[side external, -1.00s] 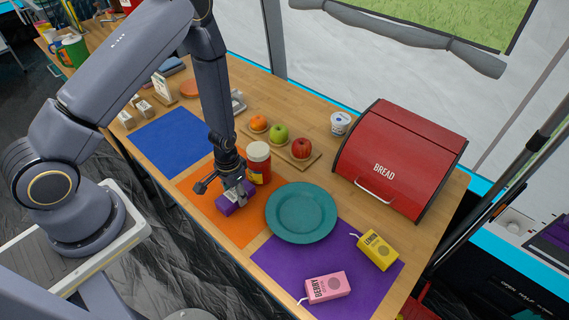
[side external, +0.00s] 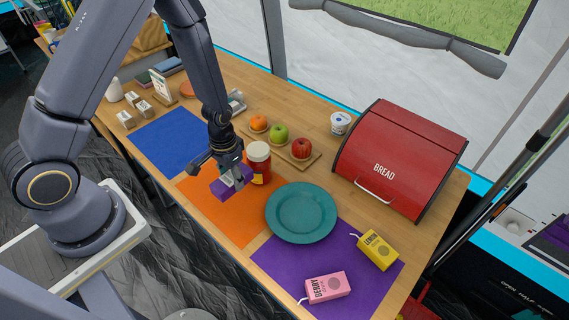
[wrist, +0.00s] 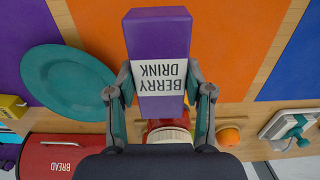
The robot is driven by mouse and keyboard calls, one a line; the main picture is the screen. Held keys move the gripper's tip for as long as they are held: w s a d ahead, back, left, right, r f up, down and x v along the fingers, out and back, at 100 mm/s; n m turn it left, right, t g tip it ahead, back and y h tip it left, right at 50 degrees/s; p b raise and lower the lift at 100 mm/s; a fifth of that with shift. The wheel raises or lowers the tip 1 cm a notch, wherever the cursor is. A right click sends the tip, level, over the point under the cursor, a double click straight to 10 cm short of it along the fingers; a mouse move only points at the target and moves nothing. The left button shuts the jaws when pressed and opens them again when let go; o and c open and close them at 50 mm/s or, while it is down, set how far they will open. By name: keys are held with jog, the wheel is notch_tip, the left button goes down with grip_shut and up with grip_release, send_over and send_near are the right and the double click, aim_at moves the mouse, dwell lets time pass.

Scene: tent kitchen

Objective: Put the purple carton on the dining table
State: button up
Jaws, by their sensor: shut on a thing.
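The purple carton (wrist: 158,35) has a white label reading "BERRY DRINK" and sits between my gripper's two fingers in the wrist view. My gripper (side external: 232,178) is shut on the purple carton (side external: 228,189) in the side view. It holds the carton above the orange mat (side external: 215,215), left of the red jar (side external: 259,162) with a white lid. The wooden dining table (side external: 330,185) lies beneath. The carton's underside is hidden in the side view.
A teal plate (side external: 301,212) is right of the carton. A pink carton (side external: 326,287) and a yellow carton (side external: 377,250) lie on the purple mat (side external: 290,268). The blue mat (side external: 170,140) is bare. A fruit board (side external: 283,153) and red bread box (side external: 400,158) stand behind.

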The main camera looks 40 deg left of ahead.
notch_tip(320, 180, up, 10)
jog(key=shift+w+f, duration=0.1)
jog(key=shift+f, duration=0.1)
jog(key=w+d+r, duration=0.1)
jog(key=w+r, duration=0.4)
jog(key=r, duration=0.1)
jog(key=shift+w, duration=0.3)
jog(key=shift+r, duration=0.1)
jog(key=s+a+r, duration=0.1)
jog(key=s+r, duration=0.4)
jog(key=f, duration=2.7)
jog(key=shift+s+f, duration=0.3)
jog(key=shift+s, duration=0.1)
